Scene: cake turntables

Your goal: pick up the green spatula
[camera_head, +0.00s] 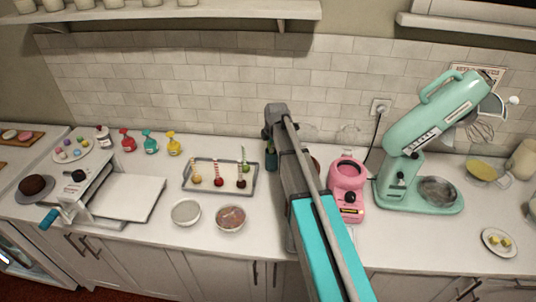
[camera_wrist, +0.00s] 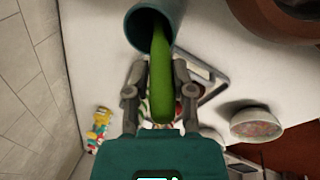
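The green spatula (camera_wrist: 161,75) stands in a dark teal cup (camera_wrist: 150,14) in the wrist view. Its long green handle sticks out of the cup toward my palm, and its lower part is hidden in the cup. My gripper (camera_wrist: 160,68) is open, with one finger on each side of the handle. I cannot tell whether either finger touches it. In the head view, the teal cup (camera_head: 270,157) shows partly beside my arm on the counter by the back wall. My arm hides my gripper and the spatula there.
A tray of cake pops (camera_head: 219,178) lies left of the cup, with two bowls in front. A pink appliance (camera_head: 347,188) and a mint stand mixer (camera_head: 424,150) stand to the right. Colored bottles (camera_head: 150,143) stand at the back left.

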